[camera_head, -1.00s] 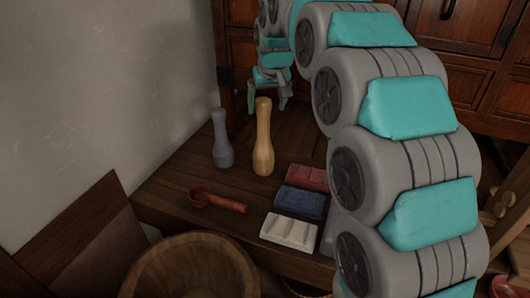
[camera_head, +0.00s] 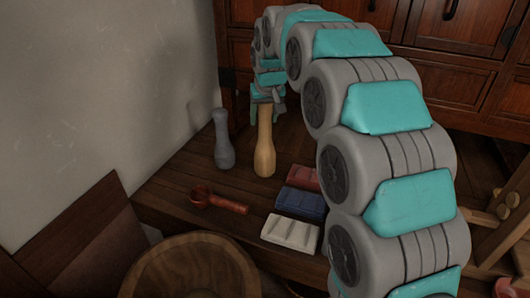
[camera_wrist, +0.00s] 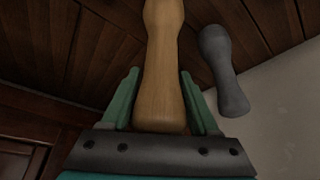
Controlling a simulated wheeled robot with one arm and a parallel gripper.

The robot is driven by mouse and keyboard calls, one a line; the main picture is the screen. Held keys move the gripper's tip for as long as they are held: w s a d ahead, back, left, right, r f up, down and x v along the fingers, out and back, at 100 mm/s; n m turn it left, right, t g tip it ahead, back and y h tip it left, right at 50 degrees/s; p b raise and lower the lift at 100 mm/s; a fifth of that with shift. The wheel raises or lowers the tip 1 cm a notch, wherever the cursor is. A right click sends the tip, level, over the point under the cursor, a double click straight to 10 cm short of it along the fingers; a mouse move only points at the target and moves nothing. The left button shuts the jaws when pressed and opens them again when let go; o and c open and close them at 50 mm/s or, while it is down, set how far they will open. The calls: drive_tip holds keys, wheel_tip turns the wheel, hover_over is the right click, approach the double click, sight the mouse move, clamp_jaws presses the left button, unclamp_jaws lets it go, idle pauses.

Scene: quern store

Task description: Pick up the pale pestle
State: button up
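The pale pestle (camera_head: 264,150) is tan wood and stands upright on the dark plank surface. A grey pestle (camera_head: 223,140) stands to its left. My gripper (camera_head: 266,101) is at the top of the pale pestle, with a finger on either side of it. In the wrist view the pale pestle (camera_wrist: 160,85) lies between the green fingers of my gripper (camera_wrist: 160,74), its near end close to the palm. Narrow gaps seem to show beside it, so the fingers look open. The grey pestle (camera_wrist: 224,72) is outside the fingers, to the right.
A red scoop (camera_head: 220,202), a red block (camera_head: 306,177), a blue block (camera_head: 301,203) and a white block (camera_head: 291,232) lie in front of the pestles. A round wooden bowl (camera_head: 195,240) is at the front. A wall (camera_head: 95,90) rises left and a wooden cabinet (camera_head: 470,95) stands behind.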

clamp_jaws()
drive_tip(key=shift+r, duration=0.15)
idle(0.4)
